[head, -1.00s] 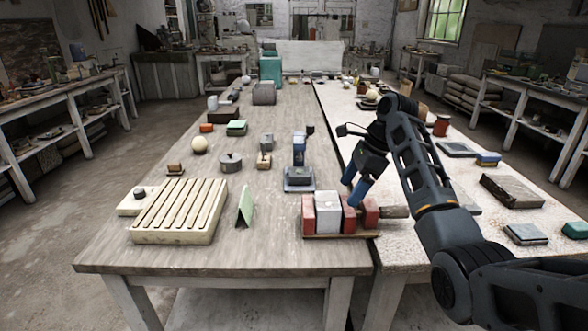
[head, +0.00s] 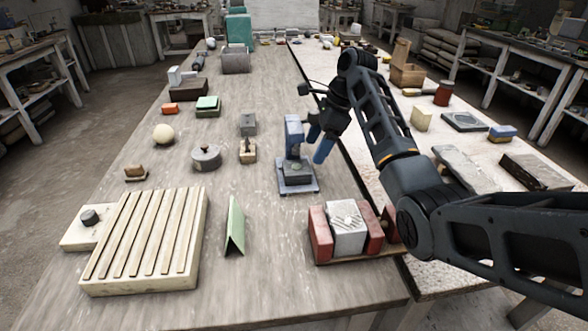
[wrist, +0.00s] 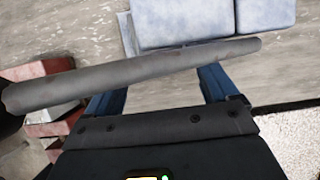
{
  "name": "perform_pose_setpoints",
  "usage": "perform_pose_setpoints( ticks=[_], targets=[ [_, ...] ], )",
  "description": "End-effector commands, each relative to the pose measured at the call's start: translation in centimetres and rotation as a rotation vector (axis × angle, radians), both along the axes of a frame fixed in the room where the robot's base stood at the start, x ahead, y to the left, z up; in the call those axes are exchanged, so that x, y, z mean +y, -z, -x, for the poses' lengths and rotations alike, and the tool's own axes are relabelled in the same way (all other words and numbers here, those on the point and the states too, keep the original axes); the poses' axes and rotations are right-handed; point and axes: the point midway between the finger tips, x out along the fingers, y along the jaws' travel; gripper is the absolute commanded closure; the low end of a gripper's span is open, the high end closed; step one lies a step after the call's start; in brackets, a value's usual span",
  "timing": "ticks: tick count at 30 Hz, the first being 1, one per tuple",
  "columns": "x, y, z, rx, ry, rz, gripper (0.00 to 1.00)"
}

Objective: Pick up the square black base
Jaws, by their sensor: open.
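A small dark square block (head: 298,170) sits on the flat plate of a blue-grey stand (head: 293,133) in the middle of the near table. It may be the square black base. A flat dark square slab (head: 465,121) on the right table also looks similar. My gripper (head: 319,143) is just right of the stand's upright, above the table, with its blue fingers apart. In the wrist view my gripper (wrist: 158,88) is open. Pale blue-grey blocks (wrist: 185,20) lie beyond the fingertips, and a grey rod (wrist: 130,75) crosses in front of the fingers. Contact cannot be judged.
A rack with red blocks (head: 320,232) and a pale block (head: 347,228) stands near the front edge. A slatted cream board (head: 145,240) and green folded card (head: 234,228) lie left. A round lidded pot (head: 206,157) is left of the stand.

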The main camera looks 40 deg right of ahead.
Motion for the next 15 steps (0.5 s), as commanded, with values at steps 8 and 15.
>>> perform_pose_setpoints(
  ticks=[8, 15],
  targets=[
    [1.0, 3.2, -0.3, 0.004, -0.001, -0.001, 0.13],
    [1.7, 5.4, -0.8, 0.001, 0.001, -0.001, 0.13]
  ],
)
